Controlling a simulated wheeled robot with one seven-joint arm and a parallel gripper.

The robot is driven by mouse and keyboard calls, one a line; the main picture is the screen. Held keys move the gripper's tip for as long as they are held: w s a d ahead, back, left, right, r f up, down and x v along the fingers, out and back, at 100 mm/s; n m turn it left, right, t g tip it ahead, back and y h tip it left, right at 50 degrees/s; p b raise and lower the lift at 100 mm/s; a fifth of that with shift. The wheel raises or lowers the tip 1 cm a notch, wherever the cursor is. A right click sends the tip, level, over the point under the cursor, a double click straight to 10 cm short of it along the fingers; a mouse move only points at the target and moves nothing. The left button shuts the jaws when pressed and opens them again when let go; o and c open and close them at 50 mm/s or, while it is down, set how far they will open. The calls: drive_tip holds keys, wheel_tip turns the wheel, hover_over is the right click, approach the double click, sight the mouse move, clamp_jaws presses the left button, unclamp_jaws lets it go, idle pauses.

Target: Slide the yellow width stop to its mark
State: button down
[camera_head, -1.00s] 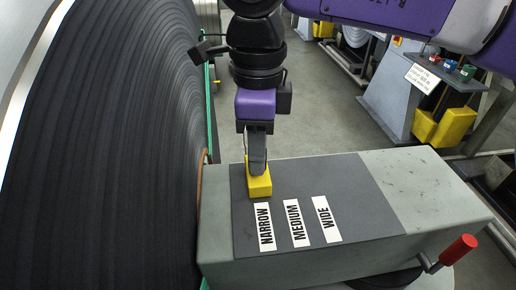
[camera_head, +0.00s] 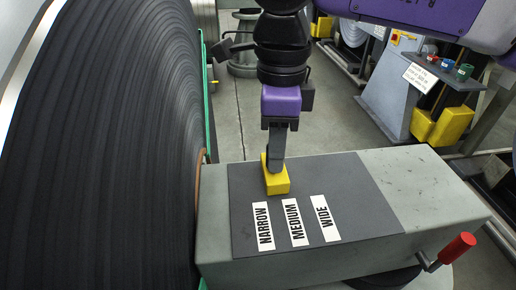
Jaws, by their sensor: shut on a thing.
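The yellow width stop (camera_head: 277,184) stands on the dark grey plate (camera_head: 355,190) on top of a grey metal housing (camera_head: 415,180). My gripper (camera_head: 276,165) is shut on the stop from above. Three white labels lie in front of it: NARROW (camera_head: 264,226), MEDIUM (camera_head: 295,222) and WIDE (camera_head: 325,218). The stop sits behind the labels, roughly between NARROW and MEDIUM, nearer the line of MEDIUM. The fingers hide part of the stop's back.
A large dark coil (camera_head: 110,160) fills the left side, close to the housing. A crank with a red handle (camera_head: 457,248) sticks out at the housing's lower right. A console (camera_head: 420,85) with small coloured cups and a sign stands at the back right. The plate right of the stop is clear.

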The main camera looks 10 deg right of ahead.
drive_tip(key=d, duration=0.6)
drive_tip(key=shift+d+r, duration=0.1)
drive_tip(key=shift+d, duration=0.25)
drive_tip(key=c, duration=1.1)
unclamp_jaws()
wheel_tip(320, 180, up, 8)
drive_tip(key=shift+p, duration=0.3)
